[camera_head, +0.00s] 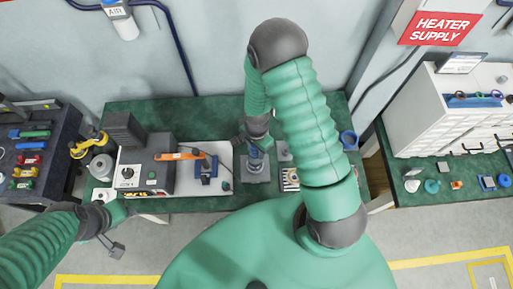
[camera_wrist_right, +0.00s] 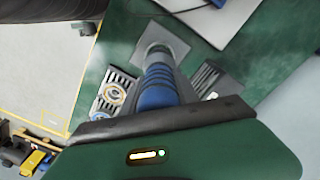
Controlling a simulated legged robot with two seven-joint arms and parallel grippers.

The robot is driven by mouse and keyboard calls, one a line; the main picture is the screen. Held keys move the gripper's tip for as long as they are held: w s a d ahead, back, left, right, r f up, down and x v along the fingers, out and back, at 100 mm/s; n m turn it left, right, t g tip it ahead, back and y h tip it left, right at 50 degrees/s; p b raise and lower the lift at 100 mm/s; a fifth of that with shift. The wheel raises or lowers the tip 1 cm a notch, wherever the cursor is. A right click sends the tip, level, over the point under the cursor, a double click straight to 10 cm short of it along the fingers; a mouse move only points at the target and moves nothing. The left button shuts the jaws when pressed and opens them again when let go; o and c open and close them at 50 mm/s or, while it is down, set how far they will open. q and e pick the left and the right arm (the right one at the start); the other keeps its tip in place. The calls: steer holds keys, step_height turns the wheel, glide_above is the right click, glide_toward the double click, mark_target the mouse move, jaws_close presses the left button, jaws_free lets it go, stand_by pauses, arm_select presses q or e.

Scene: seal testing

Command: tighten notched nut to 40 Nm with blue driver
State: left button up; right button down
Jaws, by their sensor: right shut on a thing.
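The blue driver (camera_wrist_right: 158,90) shows in the right wrist view, with a ribbed blue grip. My right gripper (camera_head: 256,143) is shut on it above the green bench. The driver's far end points at a round grey piece (camera_wrist_right: 156,50) on a square grey plate (camera_wrist_right: 185,43); whether they touch is unclear. In the head view the plate (camera_head: 255,176) lies below the gripper. I cannot make out the notched nut, and any torque reading is not legible. My left gripper (camera_head: 117,249) hangs at lower left, away from the bench, with its jaw state unclear.
Left of the plate stand a grey control box (camera_head: 146,173) and a white board with a blue clamp-like fixture (camera_head: 206,167). A white drawer cabinet (camera_head: 440,115) stands farther right.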

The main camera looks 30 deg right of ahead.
steer(key=shift+a, duration=0.1)
steer(key=shift+f+b, duration=0.7)
steer(key=shift+f, duration=0.2)
stand_by(0.7)
steer(key=shift+f, duration=0.4)
stand_by(2.7)
step_height(320, 180, up, 2)
steer(key=shift+p, duration=0.7)
step_height(320, 180, up, 3)
steer(key=shift+r+p, duration=0.1)
steer(key=shift+p, duration=1.15)
